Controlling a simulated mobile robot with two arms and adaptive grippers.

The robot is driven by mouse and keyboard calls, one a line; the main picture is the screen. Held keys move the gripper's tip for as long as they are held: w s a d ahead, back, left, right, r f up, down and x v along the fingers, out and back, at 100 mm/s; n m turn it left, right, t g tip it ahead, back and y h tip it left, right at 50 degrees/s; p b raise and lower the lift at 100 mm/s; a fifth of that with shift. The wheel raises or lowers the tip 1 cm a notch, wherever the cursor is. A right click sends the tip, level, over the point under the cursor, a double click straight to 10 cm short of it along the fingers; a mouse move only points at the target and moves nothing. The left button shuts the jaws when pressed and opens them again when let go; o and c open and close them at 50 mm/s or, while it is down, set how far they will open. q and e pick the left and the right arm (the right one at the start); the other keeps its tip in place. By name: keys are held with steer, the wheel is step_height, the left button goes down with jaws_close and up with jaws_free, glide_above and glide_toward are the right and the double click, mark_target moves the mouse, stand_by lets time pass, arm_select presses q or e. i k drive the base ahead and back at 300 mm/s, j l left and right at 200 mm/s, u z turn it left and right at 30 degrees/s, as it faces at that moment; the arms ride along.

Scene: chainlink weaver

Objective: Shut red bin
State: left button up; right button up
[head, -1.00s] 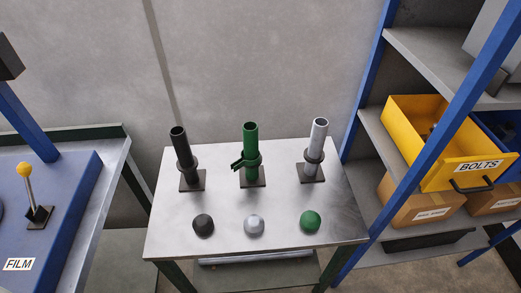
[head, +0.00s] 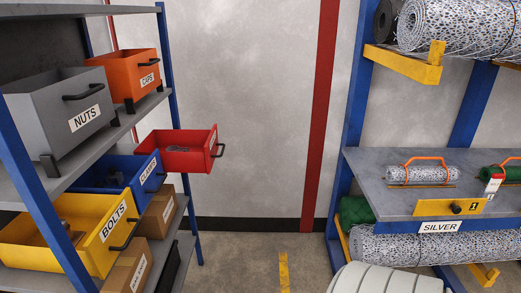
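The red bin (head: 196,141) is on the left shelf unit, at the far end of the middle shelf. It is pulled out, past the shelf's end post, and its open top shows a small dark item inside. Its dark handle (head: 217,150) is on the front face, which points right. Neither of my grippers is in view.
A blue bin (head: 147,172) and a yellow bin (head: 115,237) marked BOLTS also stick out, nearer. Grey NUTS (head: 86,117) and orange CAPS (head: 150,80) bins stand above. Cardboard boxes (head: 158,215) sit below. A rack (head: 372,171) with mesh rolls stands right; floor between is clear.

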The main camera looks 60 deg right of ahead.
mark_target(203, 145)
steer(key=z, duration=1.45)
